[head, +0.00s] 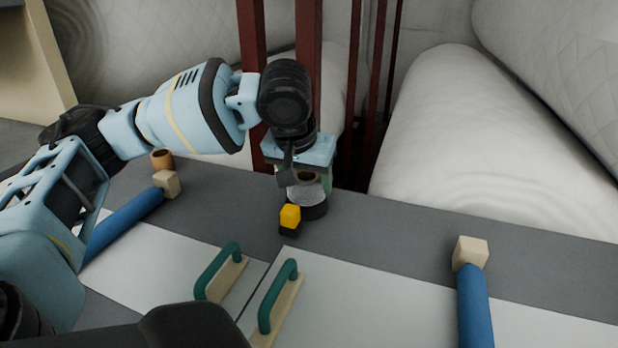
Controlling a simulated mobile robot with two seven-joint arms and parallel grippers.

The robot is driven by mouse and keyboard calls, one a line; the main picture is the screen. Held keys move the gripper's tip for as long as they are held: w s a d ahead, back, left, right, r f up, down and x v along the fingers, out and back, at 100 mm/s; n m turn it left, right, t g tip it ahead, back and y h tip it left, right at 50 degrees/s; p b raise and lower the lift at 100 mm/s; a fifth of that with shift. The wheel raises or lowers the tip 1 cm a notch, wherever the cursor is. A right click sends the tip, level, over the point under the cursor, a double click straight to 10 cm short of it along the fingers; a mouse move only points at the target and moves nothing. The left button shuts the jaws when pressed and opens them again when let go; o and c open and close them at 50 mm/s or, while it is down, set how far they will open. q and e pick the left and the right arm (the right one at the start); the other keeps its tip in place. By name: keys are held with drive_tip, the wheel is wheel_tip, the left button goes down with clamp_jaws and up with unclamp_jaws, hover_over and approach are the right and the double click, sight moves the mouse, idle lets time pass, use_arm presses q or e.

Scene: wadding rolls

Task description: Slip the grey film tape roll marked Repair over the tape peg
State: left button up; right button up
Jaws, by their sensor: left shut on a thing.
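My left gripper (306,182) points down over the far grey strip of the worktop, in the middle of the view. It is shut on a pale grey roll (307,196), which I take to be the grey film tape roll; a brown core shows at its top between the fingers. No Repair marking can be read. A black round piece (316,210) shows directly below the roll; I cannot tell whether they touch. The tape peg cannot be made out; the gripper and roll cover that spot. My right gripper is not in view.
A small yellow and black block (290,217) stands just in front of the roll. A brown roll (162,159) stands at the left. Blue bars with cream end blocks, a left one (127,222) and a right one (475,310), and green handles (277,296) lie nearer. Dark red posts (308,60) rise behind.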

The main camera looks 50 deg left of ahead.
use_arm(q)
drive_tip(key=shift+f, duration=0.1)
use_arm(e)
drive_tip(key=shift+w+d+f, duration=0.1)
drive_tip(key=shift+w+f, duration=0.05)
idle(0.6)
use_arm(q)
drive_tip(key=shift+p, duration=0.65)
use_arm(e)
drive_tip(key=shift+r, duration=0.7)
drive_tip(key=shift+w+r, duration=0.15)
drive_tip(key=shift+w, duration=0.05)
use_arm(q)
drive_tip(key=shift+p, duration=0.45)
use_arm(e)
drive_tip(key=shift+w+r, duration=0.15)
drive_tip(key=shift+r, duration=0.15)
use_arm(q)
drive_tip(key=shift+p, duration=0.3)
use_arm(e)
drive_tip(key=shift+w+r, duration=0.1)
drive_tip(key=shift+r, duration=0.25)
use_arm(q)
drive_tip(key=shift+f, duration=0.2)
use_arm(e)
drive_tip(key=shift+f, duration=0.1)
use_arm(q)
drive_tip(key=shift+f, duration=0.45)
